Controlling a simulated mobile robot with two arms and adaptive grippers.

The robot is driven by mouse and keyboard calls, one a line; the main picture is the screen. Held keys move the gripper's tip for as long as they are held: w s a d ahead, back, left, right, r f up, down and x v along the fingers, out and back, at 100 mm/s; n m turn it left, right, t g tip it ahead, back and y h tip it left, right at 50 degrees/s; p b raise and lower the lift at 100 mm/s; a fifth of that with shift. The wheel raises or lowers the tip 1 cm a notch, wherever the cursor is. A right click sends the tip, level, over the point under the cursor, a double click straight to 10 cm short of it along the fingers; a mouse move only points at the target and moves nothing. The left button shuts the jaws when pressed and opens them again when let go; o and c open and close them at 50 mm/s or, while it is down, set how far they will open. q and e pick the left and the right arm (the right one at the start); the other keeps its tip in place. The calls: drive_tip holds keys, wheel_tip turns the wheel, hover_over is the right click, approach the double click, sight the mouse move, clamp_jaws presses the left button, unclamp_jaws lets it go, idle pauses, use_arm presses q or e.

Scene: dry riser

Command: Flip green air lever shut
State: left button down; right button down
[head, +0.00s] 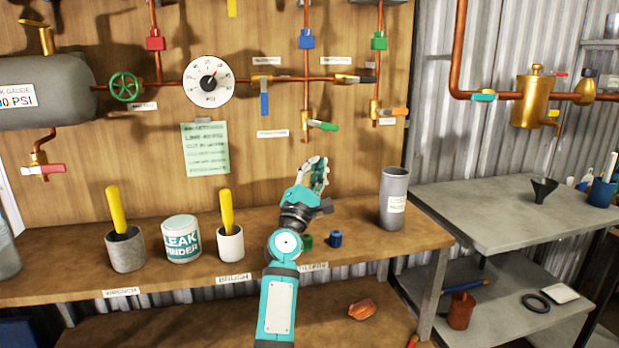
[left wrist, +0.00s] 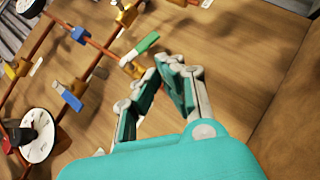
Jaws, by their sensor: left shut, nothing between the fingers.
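The green lever (head: 323,126) sits on a brass valve on a vertical copper pipe on the wooden wall panel. It sticks out to the right, crosswise to that pipe and slightly downward. It also shows in the left wrist view (left wrist: 147,44), beyond my fingertips. My left gripper (head: 320,164) is shut and empty, above the bench and below the green lever. In the left wrist view its fingers (left wrist: 160,68) are apart from the lever. My right gripper is in neither view.
A blue lever (head: 264,102) hangs left of the green one, and an orange lever (head: 393,111) is to its right. A round gauge (head: 208,82) is further left. On the bench stand a grey cylinder (head: 394,200), a blue cap (head: 336,239) and a leak finder tin (head: 181,240).

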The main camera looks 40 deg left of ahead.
use_arm(q)
drive_tip(key=v, duration=0.3)
drive_tip(key=shift+s+f, duration=0.2)
drive_tip(key=shift+s, duration=0.1)
idle(0.3)
